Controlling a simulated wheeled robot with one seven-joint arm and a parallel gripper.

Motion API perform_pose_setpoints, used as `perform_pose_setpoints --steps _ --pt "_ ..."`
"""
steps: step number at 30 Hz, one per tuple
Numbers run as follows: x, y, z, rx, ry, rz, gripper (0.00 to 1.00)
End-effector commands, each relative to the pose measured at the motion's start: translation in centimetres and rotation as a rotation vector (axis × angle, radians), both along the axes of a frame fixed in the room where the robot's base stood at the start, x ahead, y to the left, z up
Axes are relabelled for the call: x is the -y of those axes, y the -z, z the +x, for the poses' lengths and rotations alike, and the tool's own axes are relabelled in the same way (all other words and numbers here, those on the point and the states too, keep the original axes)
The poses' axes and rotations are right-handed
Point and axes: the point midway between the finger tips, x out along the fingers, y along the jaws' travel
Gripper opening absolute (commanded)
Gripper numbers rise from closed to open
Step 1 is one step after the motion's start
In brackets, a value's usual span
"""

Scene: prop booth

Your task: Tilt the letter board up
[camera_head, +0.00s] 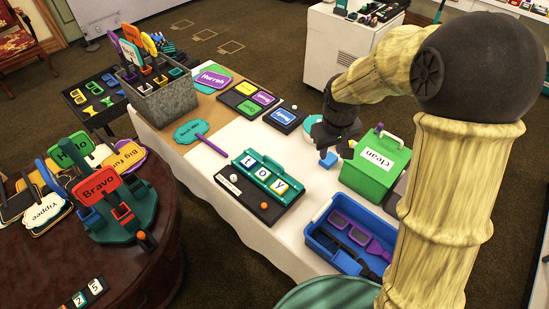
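A white knob and an orange knob are on the base's near part. My gripper (328,158) is above the table, to the right of and beyond the board, apart from it. A small blue piece shows at its tip; whether this is a fingertip or a held thing is unclear.
A blue bin (322,239) with dark glasses is at the table's near right. A purple-handled teal paddle (191,131) and black trays lie beyond the board. White tabletop (245,140) is clear around the board's far side.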

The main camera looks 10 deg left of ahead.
Motion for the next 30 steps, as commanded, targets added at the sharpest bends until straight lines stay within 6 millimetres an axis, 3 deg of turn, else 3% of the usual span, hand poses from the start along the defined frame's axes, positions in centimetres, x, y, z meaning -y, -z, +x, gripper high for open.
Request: perform_pose_setpoints --steps 1,6,9,13,18,30 --pt "-2.4 0.5 1.5 -0.007 -0.066 -0.015 0.32" --pt "-9.5 2.0 5.3 -0.022 -0.263 -0.074 0.32" --pt "-13.6 3.1 6.8 -0.027 -0.364 -0.107 0.32" --pt "-17.3 4.3 7.9 -0.029 -0.452 -0.14 0.32" --pt "-19.2 4.7 8.2 -0.027 -0.491 -0.157 0.32" --pt "-19.1 5.1 8.3 -0.027 -0.491 -0.157 0.32"
